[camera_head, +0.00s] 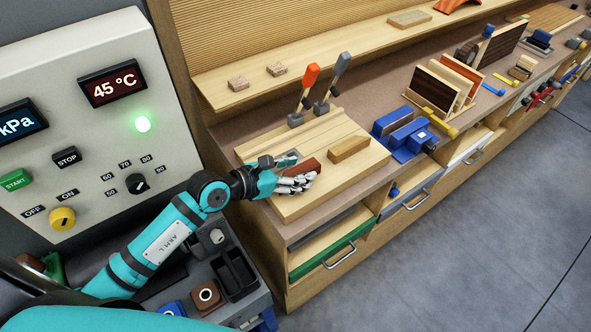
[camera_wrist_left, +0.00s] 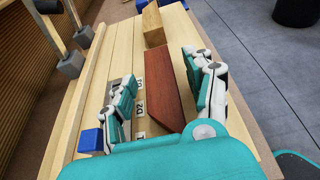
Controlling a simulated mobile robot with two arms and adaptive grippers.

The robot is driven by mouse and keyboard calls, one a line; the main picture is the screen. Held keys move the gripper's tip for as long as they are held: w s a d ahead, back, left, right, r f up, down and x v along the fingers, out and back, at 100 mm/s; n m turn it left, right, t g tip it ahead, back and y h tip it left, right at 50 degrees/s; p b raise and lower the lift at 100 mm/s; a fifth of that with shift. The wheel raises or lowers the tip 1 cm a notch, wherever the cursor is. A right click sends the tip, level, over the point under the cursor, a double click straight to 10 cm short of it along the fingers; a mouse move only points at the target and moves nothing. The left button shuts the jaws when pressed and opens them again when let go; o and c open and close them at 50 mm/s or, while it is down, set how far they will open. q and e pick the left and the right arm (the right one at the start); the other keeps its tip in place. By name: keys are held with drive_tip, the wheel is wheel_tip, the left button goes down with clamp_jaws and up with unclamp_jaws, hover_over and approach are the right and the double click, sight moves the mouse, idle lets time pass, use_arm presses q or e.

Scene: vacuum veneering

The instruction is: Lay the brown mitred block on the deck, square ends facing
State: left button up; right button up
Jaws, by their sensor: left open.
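The brown mitred block (camera_head: 310,166) lies on the pale wooden deck (camera_head: 285,208), and it also shows reddish-brown in the left wrist view (camera_wrist_left: 172,85). Its near end there looks slanted. A light wood block (camera_head: 349,148) lies on the deck just beyond it, lengthwise in line, with a small gap; it shows at the top of the left wrist view (camera_wrist_left: 153,25). My left gripper (camera_wrist_left: 174,76) is open, its fingers on either side of the brown block and apart from it. My right gripper is not in view.
Two upright clamps with an orange handle (camera_head: 310,76) and a grey handle (camera_head: 342,64) stand at the deck's back edge. A blue vise-like tool (camera_head: 408,132) is to the right. A control panel (camera_head: 75,120) stands at left. Bare deck lies in front of the blocks.

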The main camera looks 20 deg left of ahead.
use_arm(q)
drive_tip(key=shift+r, duration=0.15)
drive_tip(key=shift+s+a, duration=0.2)
drive_tip(key=b+v, duration=0.2)
drive_tip(key=v, duration=0.9)
drive_tip(key=shift+s+r, duration=0.15)
drive_tip(key=shift+r, duration=0.1)
